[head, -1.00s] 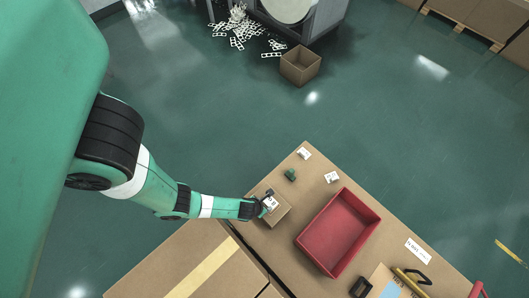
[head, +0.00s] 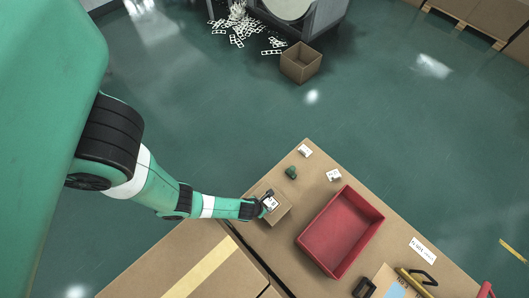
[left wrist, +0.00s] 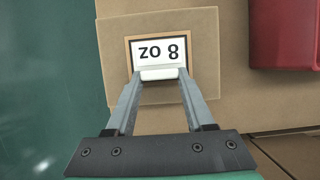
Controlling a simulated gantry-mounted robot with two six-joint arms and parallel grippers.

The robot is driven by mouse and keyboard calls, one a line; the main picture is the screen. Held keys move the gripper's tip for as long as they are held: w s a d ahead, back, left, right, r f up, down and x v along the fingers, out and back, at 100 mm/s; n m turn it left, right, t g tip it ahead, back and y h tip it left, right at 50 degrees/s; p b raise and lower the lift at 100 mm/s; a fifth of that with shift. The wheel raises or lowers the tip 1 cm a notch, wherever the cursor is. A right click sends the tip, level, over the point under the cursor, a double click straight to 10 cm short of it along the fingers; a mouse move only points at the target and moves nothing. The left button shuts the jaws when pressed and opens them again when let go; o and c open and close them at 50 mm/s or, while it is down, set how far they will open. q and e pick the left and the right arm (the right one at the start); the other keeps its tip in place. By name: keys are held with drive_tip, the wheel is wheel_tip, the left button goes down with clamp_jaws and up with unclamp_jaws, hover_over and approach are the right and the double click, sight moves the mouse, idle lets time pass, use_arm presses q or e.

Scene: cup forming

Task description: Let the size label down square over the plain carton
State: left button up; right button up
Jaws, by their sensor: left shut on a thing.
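My left gripper (left wrist: 160,82) is shut on the near edge of a white size label (left wrist: 158,51). The label reads "8 oz", upside down in the left wrist view. A thin brown-orange border (left wrist: 128,46) shows around it. It lies over the top of the plain tan carton (left wrist: 200,33), its edges roughly in line with the carton's. I cannot tell whether it touches the carton. In the head view my left gripper (head: 264,205) holds the label (head: 271,203) above the carton (head: 283,212) on the bench. My right gripper is out of view.
A red bin (head: 316,236) stands right of the carton. A small green object (head: 291,173) and two white labelled pieces (head: 304,151) (head: 333,175) sit at the far corner. A printed strip (head: 422,250) and a yellow-handled tool (head: 408,281) lie at the right.

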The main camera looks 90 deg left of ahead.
use_arm(q)
drive_tip(key=shift+f, duration=0.15)
drive_tip(key=o, duration=1.4)
drive_tip(key=shift+c, duration=0.2)
drive_tip(key=p+v, duration=0.7)
drive_tip(key=v, duration=0.4)
drive_tip(key=shift+r, duration=0.35)
